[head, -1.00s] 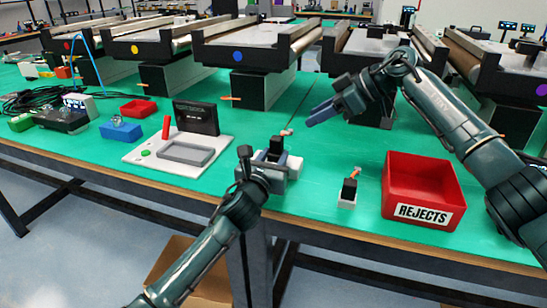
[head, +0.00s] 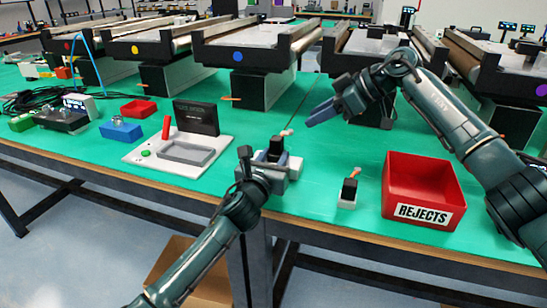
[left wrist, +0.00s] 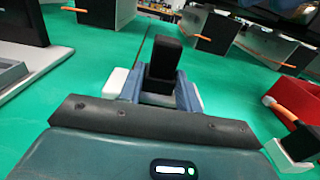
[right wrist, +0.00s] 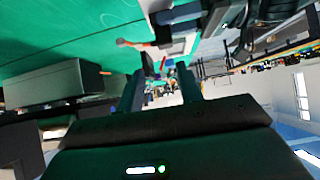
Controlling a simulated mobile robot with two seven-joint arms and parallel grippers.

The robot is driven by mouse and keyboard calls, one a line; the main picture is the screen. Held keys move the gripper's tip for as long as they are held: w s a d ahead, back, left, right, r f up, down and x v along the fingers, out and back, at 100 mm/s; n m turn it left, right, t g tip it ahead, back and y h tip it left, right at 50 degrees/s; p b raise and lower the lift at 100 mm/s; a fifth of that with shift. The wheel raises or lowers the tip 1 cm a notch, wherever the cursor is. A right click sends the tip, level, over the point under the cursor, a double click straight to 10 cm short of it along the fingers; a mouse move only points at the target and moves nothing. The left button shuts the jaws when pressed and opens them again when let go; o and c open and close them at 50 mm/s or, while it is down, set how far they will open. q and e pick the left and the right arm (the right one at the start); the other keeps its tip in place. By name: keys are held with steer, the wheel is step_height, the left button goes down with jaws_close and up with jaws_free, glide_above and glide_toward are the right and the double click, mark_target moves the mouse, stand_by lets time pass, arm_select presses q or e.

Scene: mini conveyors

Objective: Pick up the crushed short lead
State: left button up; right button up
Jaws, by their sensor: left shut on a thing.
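A black lead-like piece (head: 277,147) with a pale orange tip (head: 287,132) stands at a white block near the table's front edge. My left gripper (head: 276,160) is shut on this black piece, which rises upright between its fingers in the left wrist view (left wrist: 162,60). A second black piece (head: 349,188) with an orange tip stands in a small white holder (head: 347,203) to the right. I cannot tell from its shape whether either is crushed. My right gripper (head: 325,113) is open and empty above the table, behind the left one.
A red REJECTS bin (head: 425,164) stands at the right front edge. A white fixture (head: 140,152) with a dark screen (head: 196,118) is on the left, beside a red tray (head: 138,108) and a blue box (head: 121,130). Several conveyors (head: 255,55) line the back.

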steer(key=shift+c, duration=0.3)
steer(key=n+t+h, duration=0.3)
steer(key=n+h, duration=0.6)
steer(key=n, duration=0.4)
glide_toward(284, 134)
steer(key=x, duration=0.5)
steer(key=shift+w+a, duration=0.25)
steer(key=shift+a, duration=0.1)
steer(key=f, duration=0.1)
steer(key=w+f, duration=0.1)
steer(key=f, duration=0.1)
steer(key=shift+w+d+f, duration=0.1)
steer(key=shift+w+d, duration=0.05)
steer(key=shift+d, duration=0.1)
steer(key=shift+x, duration=0.95)
steer(key=shift+w, duration=0.1)
jaws_close()
